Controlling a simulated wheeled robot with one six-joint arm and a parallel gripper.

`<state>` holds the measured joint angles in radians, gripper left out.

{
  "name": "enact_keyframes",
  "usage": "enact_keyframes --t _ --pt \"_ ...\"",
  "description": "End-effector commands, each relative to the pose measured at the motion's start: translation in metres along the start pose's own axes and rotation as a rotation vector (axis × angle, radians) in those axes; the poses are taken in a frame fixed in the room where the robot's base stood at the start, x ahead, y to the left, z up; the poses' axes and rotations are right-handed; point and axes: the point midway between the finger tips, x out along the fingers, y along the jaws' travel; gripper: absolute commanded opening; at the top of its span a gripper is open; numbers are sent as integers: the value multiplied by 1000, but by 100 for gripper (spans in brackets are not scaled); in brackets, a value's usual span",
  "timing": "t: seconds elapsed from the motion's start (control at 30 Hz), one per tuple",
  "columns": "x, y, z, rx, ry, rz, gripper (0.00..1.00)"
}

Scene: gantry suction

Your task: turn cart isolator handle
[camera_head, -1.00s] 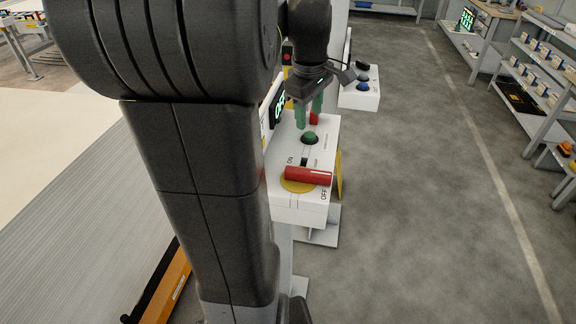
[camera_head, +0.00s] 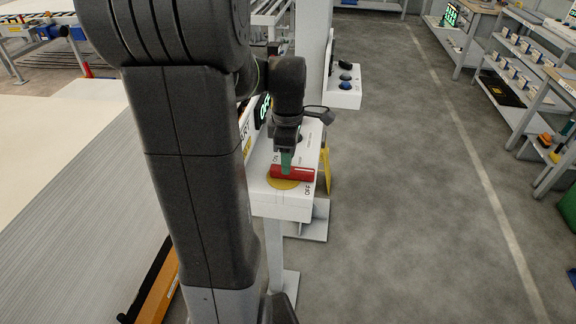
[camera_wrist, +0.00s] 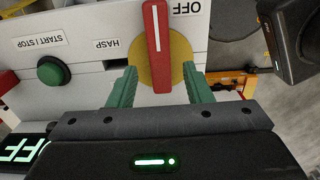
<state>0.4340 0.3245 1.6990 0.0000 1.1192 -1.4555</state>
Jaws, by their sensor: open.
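The red isolator handle (camera_head: 292,173) lies crosswise on a yellow disc (camera_head: 281,184) on top of the white control box (camera_head: 283,205), toward the OFF label. In the wrist view the handle (camera_wrist: 157,45) stands upright in the picture with a white line along it. My gripper (camera_head: 286,160) is right at the handle in the head view. In the wrist view its two green fingers (camera_wrist: 160,88) are spread, one on each side of the handle's near end, with gaps between. It holds nothing.
A green START/STOP button (camera_wrist: 53,72) sits on the same box, beside a HASP label. A lit green display (camera_head: 263,108) is behind my wrist. A second box with a blue button (camera_head: 345,85) stands farther back. The floor to the right is clear.

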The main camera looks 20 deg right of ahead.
Motion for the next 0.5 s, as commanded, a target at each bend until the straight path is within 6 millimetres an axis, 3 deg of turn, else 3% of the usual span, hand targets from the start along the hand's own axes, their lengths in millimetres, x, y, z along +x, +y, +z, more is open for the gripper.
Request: enact_keyframes --t 0.2,0.5 --pt "29 0 0 0 0 -1 45" --pt "37 0 0 1 0 2 45"
